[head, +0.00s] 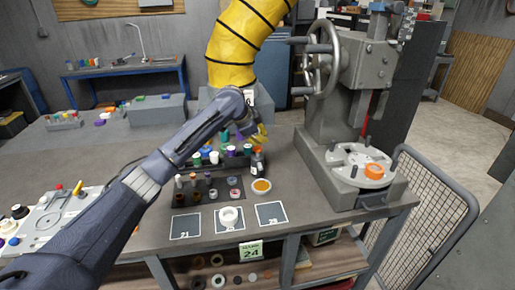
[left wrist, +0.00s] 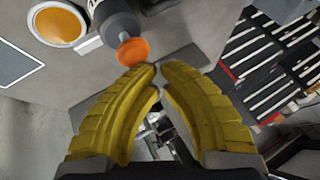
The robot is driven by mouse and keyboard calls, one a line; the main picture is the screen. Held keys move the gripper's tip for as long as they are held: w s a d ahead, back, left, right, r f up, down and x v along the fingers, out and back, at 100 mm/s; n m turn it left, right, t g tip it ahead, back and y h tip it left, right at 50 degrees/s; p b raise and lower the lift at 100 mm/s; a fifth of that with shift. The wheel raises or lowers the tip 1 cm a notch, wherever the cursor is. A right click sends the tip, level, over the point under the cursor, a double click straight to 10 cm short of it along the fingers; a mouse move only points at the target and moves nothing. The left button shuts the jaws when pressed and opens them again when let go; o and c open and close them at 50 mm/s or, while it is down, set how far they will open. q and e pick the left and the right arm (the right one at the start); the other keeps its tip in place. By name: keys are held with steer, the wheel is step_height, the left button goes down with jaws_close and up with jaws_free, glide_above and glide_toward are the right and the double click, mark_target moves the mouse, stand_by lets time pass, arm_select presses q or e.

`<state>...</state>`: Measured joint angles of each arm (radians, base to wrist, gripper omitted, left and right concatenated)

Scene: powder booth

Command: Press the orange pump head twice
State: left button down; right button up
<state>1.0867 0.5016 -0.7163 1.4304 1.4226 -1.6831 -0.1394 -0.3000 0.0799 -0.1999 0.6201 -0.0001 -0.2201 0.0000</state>
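The orange pump head (left wrist: 133,51) tops a dark bottle (left wrist: 119,24) with a white label, seen from above in the left wrist view. In the head view the dark bottle (head: 258,163) stands upright on the bench, and its pump head is hard to make out below my fingers. My left gripper (head: 260,138) has yellow ribbed fingers and hovers just above the bottle. In the left wrist view its fingertips (left wrist: 158,70) are close together with nothing between them, beside the pump head; I cannot tell whether they touch it. My right gripper is not in view.
A grey press (head: 340,110) stands right; a yellow hose (head: 240,45) hangs behind.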

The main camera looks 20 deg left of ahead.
arm_select(q)
steer(key=shift+r, duration=0.3)
steer(key=shift+r, duration=2.4)
